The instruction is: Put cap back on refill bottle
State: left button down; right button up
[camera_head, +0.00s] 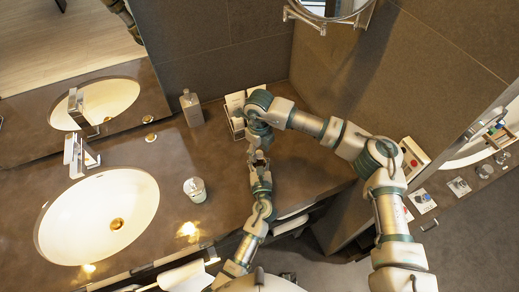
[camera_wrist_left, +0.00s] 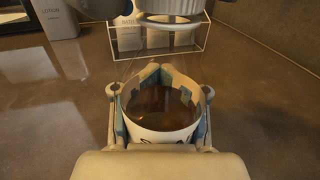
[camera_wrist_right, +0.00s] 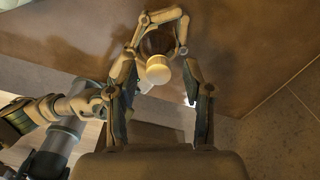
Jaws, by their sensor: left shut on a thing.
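My left gripper (camera_wrist_left: 160,95) is shut on an open-looking round refill bottle (camera_wrist_left: 160,133), white outside at the front with dark brown inside. In the head view my left gripper (camera_head: 260,160) is just below my right gripper (camera_head: 258,132), which hides much of the spot between them. In the right wrist view the right fingers (camera_wrist_right: 160,75) stand apart, with a gap on both sides of a small cream round piece, probably the cap (camera_wrist_right: 158,70). A dark part shows behind it. Whether the cap touches the bottle is unclear.
A grey lotion bottle (camera_head: 191,107) stands by the wall, left of a wire rack (camera_head: 236,122) with white packages behind the grippers. A small clear jar (camera_head: 195,189) stands between the white sink (camera_head: 97,217) and my left arm. Counter right of the grippers is mostly free.

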jog(key=shift+r, duration=2.25)
jog(key=shift+c, duration=0.4)
jog(key=n, duration=0.2)
jog(key=r+n, duration=0.1)
jog(key=shift+r+n, duration=0.25)
jog(key=shift+n, duration=0.15)
notch_tip(320, 180, up, 2)
jog(key=n, duration=0.5)
jog(key=shift+f, duration=4.05)
